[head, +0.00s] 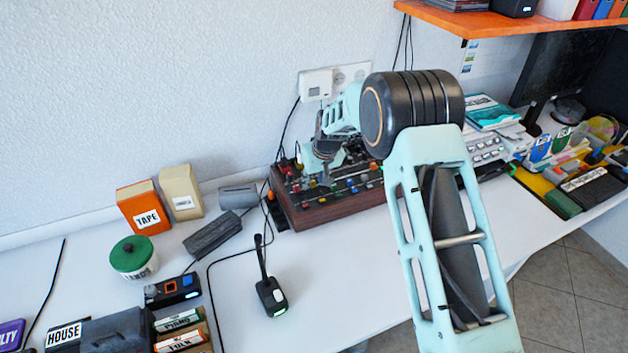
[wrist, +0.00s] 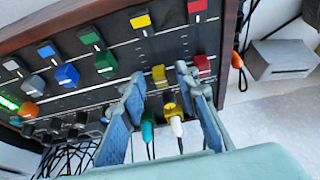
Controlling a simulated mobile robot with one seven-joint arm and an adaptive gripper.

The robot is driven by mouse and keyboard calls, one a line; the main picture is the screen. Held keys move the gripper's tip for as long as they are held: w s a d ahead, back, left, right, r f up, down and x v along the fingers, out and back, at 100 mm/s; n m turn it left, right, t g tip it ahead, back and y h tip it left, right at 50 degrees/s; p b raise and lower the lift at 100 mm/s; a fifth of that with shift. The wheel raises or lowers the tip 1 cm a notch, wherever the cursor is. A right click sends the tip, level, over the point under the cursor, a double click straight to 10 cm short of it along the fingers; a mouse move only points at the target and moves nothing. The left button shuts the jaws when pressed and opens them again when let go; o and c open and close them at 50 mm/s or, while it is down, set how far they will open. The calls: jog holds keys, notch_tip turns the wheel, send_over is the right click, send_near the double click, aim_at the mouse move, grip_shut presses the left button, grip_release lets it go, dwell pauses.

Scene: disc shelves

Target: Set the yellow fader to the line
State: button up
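The mixer (head: 340,208) with its wooden side stands against the wall in the head view. In the wrist view, the yellow fader (wrist: 159,76) is a small yellow cap on the dark panel. A yellow square label (wrist: 140,19) lies farther up the panel, and a thin white line crosses the panel just below the row of labels. The yellow cap stands apart from that line, nearer the jacks. My gripper (wrist: 160,76) is open, one finger on each side of the yellow cap, with gaps visible. It also shows over the mixer in the head view (head: 324,182), where the yellow fader is hard to make out.
A red fader (wrist: 201,66) sits close beside the right finger. A green fader (wrist: 105,64) and a blue fader (wrist: 67,75) are to the left. Yellow (wrist: 172,115) and teal (wrist: 147,125) plugs stand between the fingers. A grey box (wrist: 280,60) lies beside the mixer.

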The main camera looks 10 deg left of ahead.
jog(key=v, duration=1.2)
